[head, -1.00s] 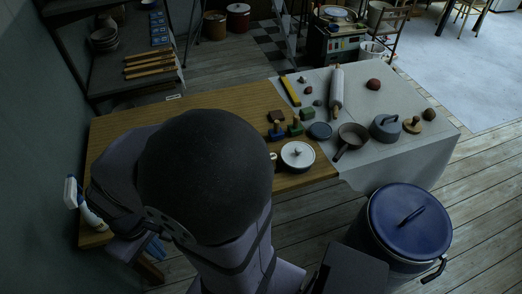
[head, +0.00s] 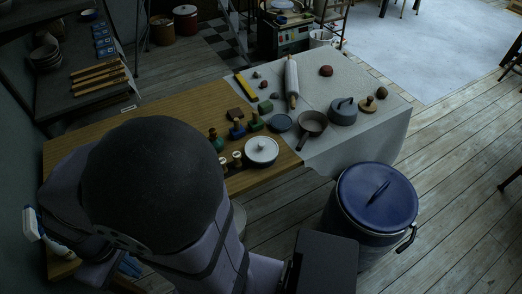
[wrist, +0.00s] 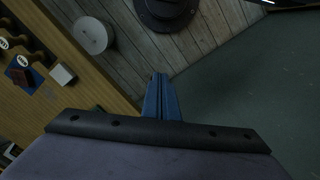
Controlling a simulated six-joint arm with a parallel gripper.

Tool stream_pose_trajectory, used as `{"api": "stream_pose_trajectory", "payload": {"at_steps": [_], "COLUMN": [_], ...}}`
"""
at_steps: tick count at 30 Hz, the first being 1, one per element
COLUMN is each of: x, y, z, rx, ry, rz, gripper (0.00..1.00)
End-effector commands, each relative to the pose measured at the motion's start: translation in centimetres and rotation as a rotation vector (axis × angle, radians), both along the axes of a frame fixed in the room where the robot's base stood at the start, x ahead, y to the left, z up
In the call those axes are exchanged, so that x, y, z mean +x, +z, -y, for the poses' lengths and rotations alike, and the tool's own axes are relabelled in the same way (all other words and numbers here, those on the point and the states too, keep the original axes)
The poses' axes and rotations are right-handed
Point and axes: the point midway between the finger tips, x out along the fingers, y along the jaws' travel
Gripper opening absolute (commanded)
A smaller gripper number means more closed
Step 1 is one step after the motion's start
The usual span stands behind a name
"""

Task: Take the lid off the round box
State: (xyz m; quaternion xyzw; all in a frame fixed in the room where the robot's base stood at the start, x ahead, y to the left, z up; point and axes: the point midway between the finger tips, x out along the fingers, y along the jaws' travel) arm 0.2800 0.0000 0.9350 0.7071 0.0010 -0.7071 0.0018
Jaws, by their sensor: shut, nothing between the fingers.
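A round white lidded vessel with a small knob (head: 262,150) stands near the table's front edge in the head view. It looks like the round box, and its lid appears to be on. A pale round thing with a small centre mark (wrist: 90,36) shows in the wrist view against the floor planks. I cannot tell whether it is the same thing. My gripper (wrist: 160,80) shows in the wrist view with its blue fingers together and nothing between them, apart from everything.
A large blue lidded bin (head: 377,205) stands in front. A white-and-blue bottle-like thing (head: 32,224) is at the left.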

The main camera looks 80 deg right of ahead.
Motion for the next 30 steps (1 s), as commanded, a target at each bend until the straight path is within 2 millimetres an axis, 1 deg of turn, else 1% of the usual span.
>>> {"api": "stream_pose_trajectory", "payload": {"at_steps": [11, 12, 14, 15, 17, 26, 30], "x": [0.00, 0.00, 0.00, 0.00, 0.00, 0.00, -0.02], "y": [0.00, 0.00, 0.00, 0.00, 0.00, -0.01, -0.15], "z": [0.00, 0.00, 0.00, 0.00, 0.00, 0.05, 0.85], "rx": [0.000, 0.000, 0.000, 0.000, 0.000, 0.000, 0.000], "ry": [0.000, 0.000, 0.000, 0.000, 0.000, -0.002, -0.039], "rz": [0.000, 0.000, 0.000, 0.000, 0.000, 0.000, 0.000], "gripper": [0.00, 0.05, 0.19, 0.29, 0.42, 0.42, 0.42]}}
